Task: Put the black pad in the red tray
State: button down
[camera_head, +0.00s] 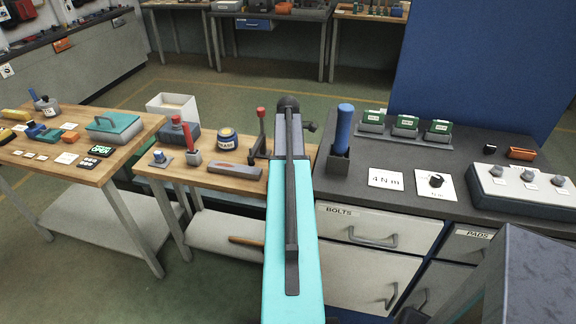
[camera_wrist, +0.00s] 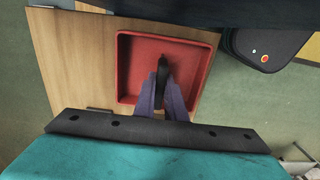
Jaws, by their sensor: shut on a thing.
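The red tray (camera_wrist: 123,72) lies on a wooden surface in the wrist view, its square rim and floor showing. My gripper (camera_wrist: 163,91) is over the tray, its two grey-purple fingers closed on the black pad (camera_wrist: 162,71). The pad is a narrow dark shape seen nearly edge-on, within the tray's outline near its middle. I cannot tell whether it touches the tray floor. The fingers hide part of the tray's near side. I cannot make out the tray, the pad or the fingers in the head view, where my teal arm fills the centre.
A dark case with an orange button (camera_wrist: 264,57) stands right of the tray. In the head view, a wooden bench (camera_head: 215,182) holds a jar (camera_head: 226,139) and tools. A grey counter (camera_head: 420,200) with drawers stands right of my arm, bearing a blue-handled tool (camera_head: 344,125) and green-topped boxes.

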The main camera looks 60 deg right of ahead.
jog(key=shift+f, duration=0.1)
jog(key=c, duration=1.8)
grip_release()
jog(key=shift+r+b, duration=1.1)
jog(key=shift+r, duration=5.05)
